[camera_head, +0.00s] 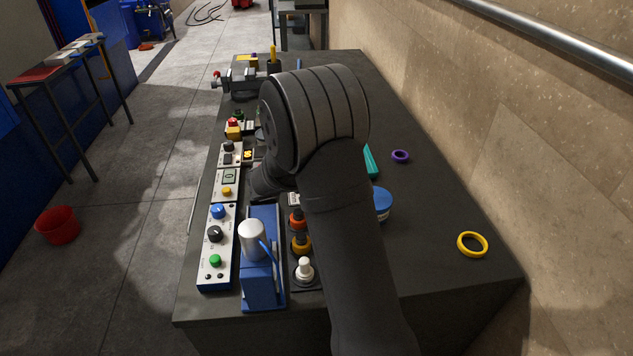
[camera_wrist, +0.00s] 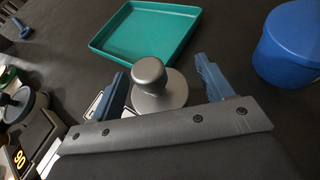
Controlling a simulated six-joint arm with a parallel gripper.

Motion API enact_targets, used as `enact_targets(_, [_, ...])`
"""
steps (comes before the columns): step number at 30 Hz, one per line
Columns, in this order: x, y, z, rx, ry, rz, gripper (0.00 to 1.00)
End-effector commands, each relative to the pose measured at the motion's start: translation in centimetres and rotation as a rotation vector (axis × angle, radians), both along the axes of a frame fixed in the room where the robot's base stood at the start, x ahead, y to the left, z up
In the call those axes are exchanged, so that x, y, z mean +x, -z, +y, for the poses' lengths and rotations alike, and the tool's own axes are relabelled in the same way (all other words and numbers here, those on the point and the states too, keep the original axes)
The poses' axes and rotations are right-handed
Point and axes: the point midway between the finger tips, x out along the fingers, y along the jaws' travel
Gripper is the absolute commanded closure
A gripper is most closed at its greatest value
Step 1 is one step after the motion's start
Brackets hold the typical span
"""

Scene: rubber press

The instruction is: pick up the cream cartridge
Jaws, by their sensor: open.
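A small cartridge with a pale, cream-white top (camera_head: 304,268) stands upright near the front of the bench. In the head view my arm hides the gripper's fingers.
A blue press (camera_head: 262,270) and a white control panel (camera_head: 216,240) with knobs stand left of the cartridges. A teal tray (camera_wrist: 150,35) and a blue tub (camera_wrist: 290,45) lie near my gripper. A purple ring (camera_head: 400,156) and yellow ring (camera_head: 472,244) lie right. The bench's front right is mostly clear.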

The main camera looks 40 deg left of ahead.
Motion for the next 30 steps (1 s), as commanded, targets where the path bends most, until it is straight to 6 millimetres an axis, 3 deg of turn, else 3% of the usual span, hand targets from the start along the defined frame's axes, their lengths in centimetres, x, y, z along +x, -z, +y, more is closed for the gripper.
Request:
enact_targets(3, [0.0,0.0,0.0,0.0,0.0,0.0,0.31])
enact_targets(9, [-0.1,0.0,0.0,0.0,0.0,0.0,0.7])
enact_targets(11, [-0.1,0.0,0.0,0.0,0.0,0.0,0.78])
enact_targets(22, [-0.1,-0.8,0.0,0.002,0.0,-0.001,0.78])
enact_targets(26, [0.0,-2.3,0.0,0.004,0.0,-0.002,0.78])
enact_targets(29, [0.0,-4.5,0.1,0.008,0.0,-0.003,0.78])
enact_targets(30, [0.3,-5.0,-1.0,0.004,0.003,-0.002,0.78])
